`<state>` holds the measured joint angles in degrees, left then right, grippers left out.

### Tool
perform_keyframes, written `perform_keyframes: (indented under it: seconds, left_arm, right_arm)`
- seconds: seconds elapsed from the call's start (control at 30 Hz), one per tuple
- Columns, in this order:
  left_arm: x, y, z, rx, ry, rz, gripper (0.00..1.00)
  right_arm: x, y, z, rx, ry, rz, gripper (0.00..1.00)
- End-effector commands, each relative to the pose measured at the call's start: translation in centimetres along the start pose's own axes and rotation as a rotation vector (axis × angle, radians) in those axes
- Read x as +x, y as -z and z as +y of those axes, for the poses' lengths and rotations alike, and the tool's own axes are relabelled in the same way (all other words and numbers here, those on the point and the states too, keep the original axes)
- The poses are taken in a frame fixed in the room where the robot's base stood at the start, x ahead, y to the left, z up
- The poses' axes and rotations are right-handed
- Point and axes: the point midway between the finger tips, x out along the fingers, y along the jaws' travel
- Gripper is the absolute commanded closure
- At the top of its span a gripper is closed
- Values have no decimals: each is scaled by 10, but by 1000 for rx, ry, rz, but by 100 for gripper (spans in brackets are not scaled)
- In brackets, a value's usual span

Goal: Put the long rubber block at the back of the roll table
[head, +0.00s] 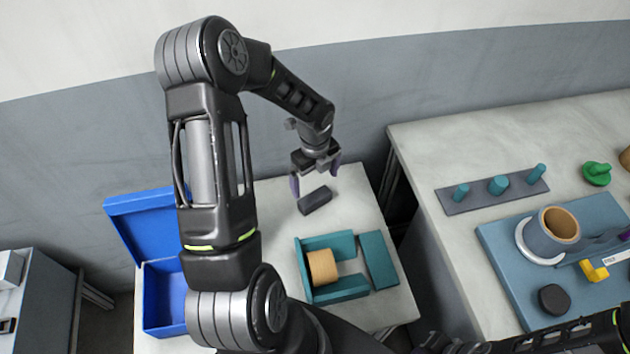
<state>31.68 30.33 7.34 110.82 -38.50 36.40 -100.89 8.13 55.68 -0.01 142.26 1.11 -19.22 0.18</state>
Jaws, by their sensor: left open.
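A dark grey long rubber block (314,201) lies near the back of the pale table in the middle, which seems to be the roll table (355,196). My left gripper (316,184) is open and points down just over or behind the block. Its fingers are apart, one towards each end of the block, and nothing shows between them. Whether a finger touches the block, I cannot tell. My right gripper is not in view; part of my right arm shows at the lower right.
A teal holder (346,289) with a tan roll (322,267) stands in front of the block, with a teal plate (379,260) beside it. An open blue box (163,295) is at the left. The right table (440,150) carries a peg rack (492,190) and a blue mat (500,262).

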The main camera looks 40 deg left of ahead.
Motion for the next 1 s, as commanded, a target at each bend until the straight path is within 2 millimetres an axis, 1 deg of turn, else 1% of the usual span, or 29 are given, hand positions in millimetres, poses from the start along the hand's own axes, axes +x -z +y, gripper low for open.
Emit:
perform_keyframes:
  seconds: [0.03, 0.07, 0.1, 0.2, 0.3, 0.47, 1.0]
  left_arm:
    - [-18, 0, 0, 0, 1, -2, 0]
    - [-18, -1, 0, -1, 2, -3, 0]
    - [-25, -1, 0, -2, 2, -4, 0]
    - [-40, -1, 0, 0, 1, -3, 0]
    - [-49, -1, 0, -1, 1, -1, 0]
    - [-54, 0, 0, 0, -1, 0, 0]
    - [-54, 0, 0, 0, -1, 0, 0]
  right_arm:
    - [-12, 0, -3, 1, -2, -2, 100]
    - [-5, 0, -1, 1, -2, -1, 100]
    - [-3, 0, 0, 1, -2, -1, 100]
    - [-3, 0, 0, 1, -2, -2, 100]
    - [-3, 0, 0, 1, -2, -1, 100]
    - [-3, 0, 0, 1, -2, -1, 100]
    - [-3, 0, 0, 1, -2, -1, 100]
